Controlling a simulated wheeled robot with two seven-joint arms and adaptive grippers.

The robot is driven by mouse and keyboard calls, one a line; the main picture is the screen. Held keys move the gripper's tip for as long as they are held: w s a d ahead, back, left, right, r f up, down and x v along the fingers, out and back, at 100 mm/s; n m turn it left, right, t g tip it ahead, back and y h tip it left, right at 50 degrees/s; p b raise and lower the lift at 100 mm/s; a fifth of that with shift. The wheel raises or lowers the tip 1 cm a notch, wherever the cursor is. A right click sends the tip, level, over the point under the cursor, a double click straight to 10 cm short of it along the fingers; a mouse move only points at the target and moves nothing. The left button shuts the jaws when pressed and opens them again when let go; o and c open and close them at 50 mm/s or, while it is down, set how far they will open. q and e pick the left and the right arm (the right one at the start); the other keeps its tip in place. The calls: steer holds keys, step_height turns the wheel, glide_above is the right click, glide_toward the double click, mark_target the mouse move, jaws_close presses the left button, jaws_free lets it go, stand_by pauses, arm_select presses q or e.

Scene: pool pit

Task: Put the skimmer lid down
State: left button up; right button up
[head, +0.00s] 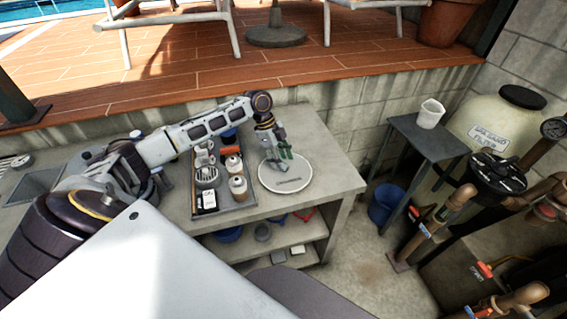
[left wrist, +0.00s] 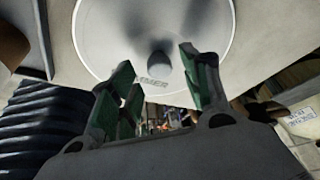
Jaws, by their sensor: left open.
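The skimmer lid (head: 286,180) is a round, pale disc lying flat on the concrete bench, to the right of a grey tray. In the left wrist view the lid (left wrist: 112,40) fills the top, with a small round knob (left wrist: 160,66) and part of its lettering showing. My left gripper (head: 279,158) is just above the lid in the head view. In the left wrist view its green-padded fingers (left wrist: 155,75) are spread apart with the knob between and beyond them, and I see no finger closed on it. My right gripper is not in view.
The tray (head: 240,208) beside the lid holds bottles and small parts. The bench (head: 335,180) is bare right of the lid. A side table (head: 428,140) with a white cup (head: 430,113), a blue bucket (head: 386,204), and the sand filter with pipes stand further right.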

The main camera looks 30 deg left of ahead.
arm_select(q)
steer(key=v, duration=1)
steer(key=shift+b, duration=0.3)
steer(key=shift+a, duration=0.1)
